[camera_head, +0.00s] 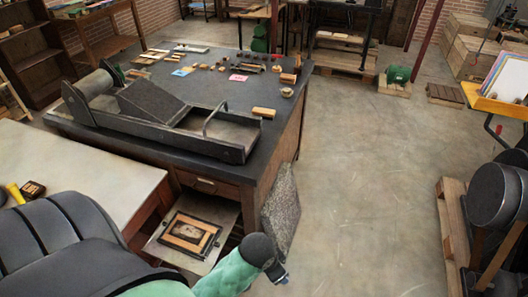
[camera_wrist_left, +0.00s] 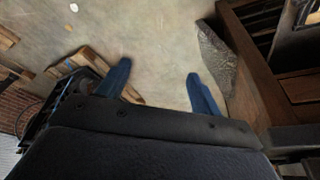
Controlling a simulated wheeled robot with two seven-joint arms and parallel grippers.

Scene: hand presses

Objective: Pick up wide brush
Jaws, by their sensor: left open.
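I cannot make out a wide brush for certain. My left gripper (camera_head: 279,275) is low beside the table's front right corner, over the floor. In the left wrist view its two blue fingers (camera_wrist_left: 158,68) are spread apart with only floor between them. My right gripper is not in view.
A black hand press (camera_head: 160,115) fills the table's near side. An open drawer or shelf with a framed plate (camera_head: 191,234) juts out below, and a grey slab (camera_head: 281,212) leans on the table's side. Pallets (camera_head: 452,235) stand at right. The floor between is clear.

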